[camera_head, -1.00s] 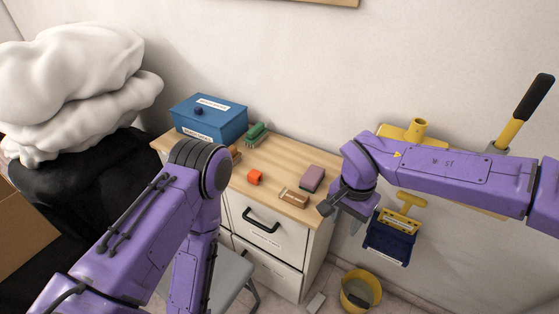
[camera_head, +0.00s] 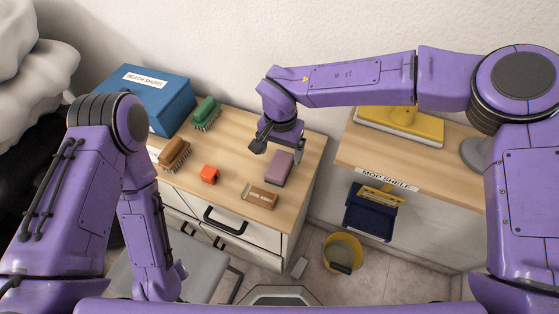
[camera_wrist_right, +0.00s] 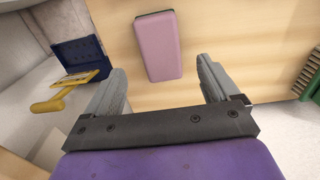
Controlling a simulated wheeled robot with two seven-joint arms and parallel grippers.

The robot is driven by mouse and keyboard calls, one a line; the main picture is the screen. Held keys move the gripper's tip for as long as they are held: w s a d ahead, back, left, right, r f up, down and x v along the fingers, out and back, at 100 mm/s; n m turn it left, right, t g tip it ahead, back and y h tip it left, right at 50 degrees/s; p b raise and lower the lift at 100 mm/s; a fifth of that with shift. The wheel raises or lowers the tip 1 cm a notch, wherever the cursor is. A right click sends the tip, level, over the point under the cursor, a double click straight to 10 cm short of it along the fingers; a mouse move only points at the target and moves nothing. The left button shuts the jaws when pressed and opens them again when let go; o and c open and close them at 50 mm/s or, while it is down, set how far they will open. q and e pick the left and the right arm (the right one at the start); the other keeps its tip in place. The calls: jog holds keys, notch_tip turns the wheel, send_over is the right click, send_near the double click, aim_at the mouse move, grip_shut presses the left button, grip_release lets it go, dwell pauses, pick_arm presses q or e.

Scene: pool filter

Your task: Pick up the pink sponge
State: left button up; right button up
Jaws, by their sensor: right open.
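The pink sponge (camera_head: 279,167) lies flat on the wooden top of the cabinet, near its right end. My right gripper (camera_head: 275,143) is above the cabinet top, just behind the sponge in the head view. In the right wrist view the sponge (camera_wrist_right: 158,46) lies beyond the fingertips, roughly between their lines. The right gripper's fingers (camera_wrist_right: 162,80) are spread apart with nothing between them. My left arm hangs at the left of the head view; its gripper is not clearly visible.
A mop shelf (camera_head: 420,165) stands right. A yellow bucket (camera_head: 343,250) is on the floor.

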aim_at(279, 165)
jog(key=shift+s+a+f, duration=0.1)
jog(key=shift+s+f, duration=0.1)
jog(key=shift+f, duration=0.25)
jog(key=shift+s+a+f, duration=0.1)
jog(key=shift+s+f, duration=0.05)
jog(key=shift+f, duration=0.3)
jog(key=f, duration=0.2)
jog(key=f+p, duration=0.1)
jog(key=f, duration=0.1)
jog(key=shift+w+f+p, duration=0.2)
jog(key=shift+f+p, duration=0.05)
jog(key=shift+p, duration=0.05)
jog(key=shift+f, duration=0.15)
pick_arm(q)
jog(key=shift+s+a+r, duration=0.1)
jog(key=shift+s+r, duration=0.15)
jog(key=shift+r, duration=0.65)
pick_arm(e)
jog(key=shift+s, duration=0.15)
jog(key=c, duration=1)
